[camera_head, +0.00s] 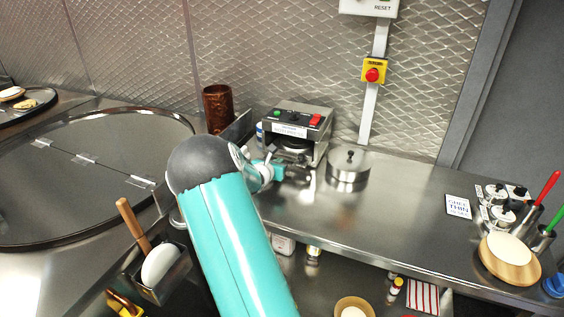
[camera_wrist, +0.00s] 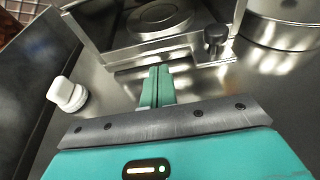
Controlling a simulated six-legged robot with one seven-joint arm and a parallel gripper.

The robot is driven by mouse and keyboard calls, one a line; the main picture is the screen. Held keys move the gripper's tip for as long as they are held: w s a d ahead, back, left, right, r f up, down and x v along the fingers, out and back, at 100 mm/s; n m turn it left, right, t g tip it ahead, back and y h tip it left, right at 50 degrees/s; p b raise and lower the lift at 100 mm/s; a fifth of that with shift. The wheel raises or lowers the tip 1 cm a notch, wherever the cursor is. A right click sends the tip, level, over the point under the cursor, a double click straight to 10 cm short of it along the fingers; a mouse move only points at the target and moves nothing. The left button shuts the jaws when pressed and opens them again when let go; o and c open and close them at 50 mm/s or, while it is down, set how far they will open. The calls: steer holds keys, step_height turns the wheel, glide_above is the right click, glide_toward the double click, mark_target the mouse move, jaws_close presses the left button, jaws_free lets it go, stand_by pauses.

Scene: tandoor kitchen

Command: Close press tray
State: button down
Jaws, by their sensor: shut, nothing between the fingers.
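The press (camera_head: 297,127) is a steel machine with a dark control panel and a red switch, standing on the counter by the back wall. In the wrist view its round plate (camera_wrist: 160,18) sits above a steel front edge that looks like the tray (camera_wrist: 185,54). A dark knob (camera_wrist: 215,38) stands at the right of that edge. My gripper (camera_head: 279,171) is at the front of the press. In the wrist view its teal fingers (camera_wrist: 157,72) are together and empty, with their tips close to the tray's front edge. Whether they touch it I cannot tell. The arm hides part of the press's front in the head view.
A lidded steel pot (camera_head: 348,170) stands close to the right of the press. A brown cylinder (camera_head: 218,108) stands to its left. A white capped item (camera_wrist: 67,94) lies left of my fingers.

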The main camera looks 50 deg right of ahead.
steer(key=v, duration=1)
steer(key=shift+s+r, duration=0.15)
steer(key=shift+r, duration=0.1)
steer(key=shift+a, duration=0.3)
steer(key=shift+d, duration=0.1)
steer(key=s+a+r+m+y, duration=0.4)
steer(key=s+a+m, duration=0.2)
steer(key=a, duration=0.8)
steer(key=s+a+r+m+t+y, duration=0.1)
steer(key=s+a+r+m+y, duration=0.3)
steer(key=a, duration=1.1)
steer(key=s+a+r+m+y, duration=0.4)
steer(key=s+a+m, duration=0.5)
steer(key=a, duration=0.5)
steer(key=shift+s+a+r+m+t+y, duration=0.3)
steer(key=shift+s+m+y, duration=0.1)
steer(key=shift+m+y, duration=0.6)
